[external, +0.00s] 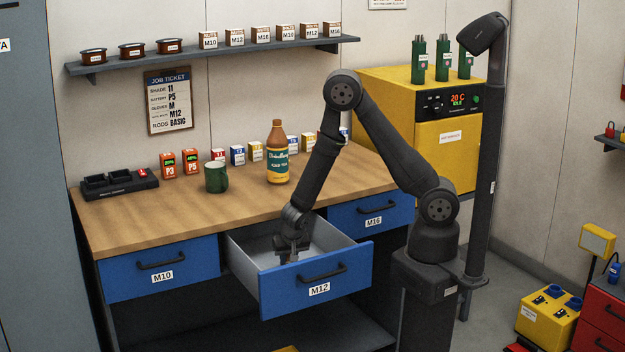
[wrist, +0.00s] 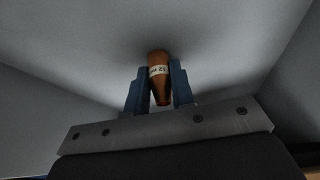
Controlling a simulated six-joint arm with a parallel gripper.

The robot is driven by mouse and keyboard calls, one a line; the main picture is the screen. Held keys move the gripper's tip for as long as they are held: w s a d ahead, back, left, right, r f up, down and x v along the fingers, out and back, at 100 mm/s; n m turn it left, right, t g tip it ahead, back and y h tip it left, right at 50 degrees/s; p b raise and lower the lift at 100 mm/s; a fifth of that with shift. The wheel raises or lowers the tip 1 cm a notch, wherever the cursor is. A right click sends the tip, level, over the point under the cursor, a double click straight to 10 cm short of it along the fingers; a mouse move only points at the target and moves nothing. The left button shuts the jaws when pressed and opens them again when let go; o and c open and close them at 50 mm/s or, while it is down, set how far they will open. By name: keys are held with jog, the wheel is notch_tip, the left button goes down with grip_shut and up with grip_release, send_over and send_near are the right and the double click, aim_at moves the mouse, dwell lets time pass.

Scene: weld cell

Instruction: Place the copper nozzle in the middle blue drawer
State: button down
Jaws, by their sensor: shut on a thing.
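The middle blue drawer (external: 270,287), labelled M12, is pulled open under the wooden workbench. My gripper (external: 291,252) reaches down into this drawer. In the wrist view my gripper (wrist: 158,88) has its two blue-grey fingers shut on the copper nozzle (wrist: 160,95). The nozzle is a tapered copper piece with a pale printed band. The drawer's light grey inside surfaces surround it in the wrist view. I cannot tell whether the nozzle touches the drawer floor. The nozzle cannot be made out in the external view.
Blue drawers M10 (external: 160,268) and M16 (external: 370,215) are shut on either side. The workbench (external: 190,205) carries a green mug (external: 216,177), a brown bottle (external: 278,155), small boxes and a black charger (external: 118,184). The drawer walls stand close around my gripper.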

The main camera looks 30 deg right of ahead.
jog(key=shift+f, duration=0.15)
jog(key=c, duration=1.2)
grip_release()
jog(key=shift+c, duration=0.2)
jog(key=v, duration=1.2)
jog(key=shift+r, duration=0.25)
jog(key=x, duration=1.2)
jog(key=shift+f, duration=0.2)
jog(key=shift+r, duration=0.5)
